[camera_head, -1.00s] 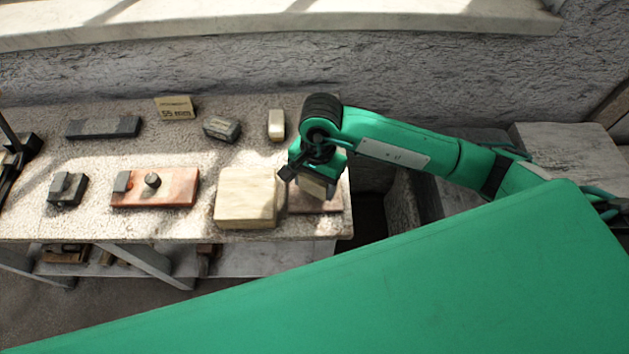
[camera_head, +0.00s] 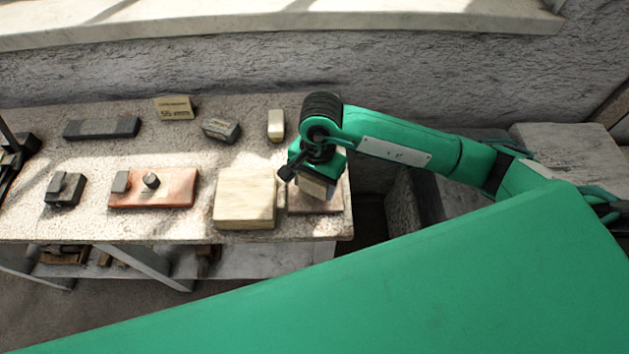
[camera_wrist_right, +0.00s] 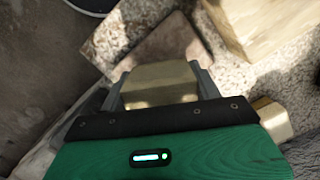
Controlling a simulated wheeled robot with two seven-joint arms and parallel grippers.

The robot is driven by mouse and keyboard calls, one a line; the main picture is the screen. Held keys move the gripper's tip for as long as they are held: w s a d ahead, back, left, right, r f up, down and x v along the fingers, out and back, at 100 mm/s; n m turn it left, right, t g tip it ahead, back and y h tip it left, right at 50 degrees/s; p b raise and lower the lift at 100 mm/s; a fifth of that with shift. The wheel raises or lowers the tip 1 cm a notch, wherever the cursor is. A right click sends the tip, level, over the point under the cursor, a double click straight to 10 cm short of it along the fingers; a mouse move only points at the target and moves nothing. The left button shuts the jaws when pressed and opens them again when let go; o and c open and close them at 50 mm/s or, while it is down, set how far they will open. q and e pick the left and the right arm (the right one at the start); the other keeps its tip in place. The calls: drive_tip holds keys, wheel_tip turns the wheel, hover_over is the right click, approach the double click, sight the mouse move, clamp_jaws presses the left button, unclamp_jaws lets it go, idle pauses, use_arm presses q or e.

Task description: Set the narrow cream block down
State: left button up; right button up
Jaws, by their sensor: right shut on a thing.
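My right gripper (camera_head: 311,178) points down at the right end of the stone bench and is shut on the narrow cream block (camera_head: 314,189). In the right wrist view the block (camera_wrist_right: 161,84) sits between the two dark fingers. Below it in the picture is a reddish-brown tile (camera_head: 325,207), which also shows in the wrist view (camera_wrist_right: 158,50). I cannot tell whether the block touches the tile. The gripper hides the block's upper part in the head view. My left gripper is not in view.
A wide pale wooden block (camera_head: 244,197) stands just left of the tile. A small cream block (camera_head: 276,124) stands behind, near a grey stone block (camera_head: 221,129). The bench (camera_head: 230,236) ends just right of the tile.

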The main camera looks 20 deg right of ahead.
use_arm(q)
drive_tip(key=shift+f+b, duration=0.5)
use_arm(e)
drive_tip(key=shift+f, duration=0.4)
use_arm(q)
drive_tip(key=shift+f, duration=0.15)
use_arm(e)
drive_tip(key=shift+d+f, duration=0.1)
drive_tip(key=shift+f, duration=0.05)
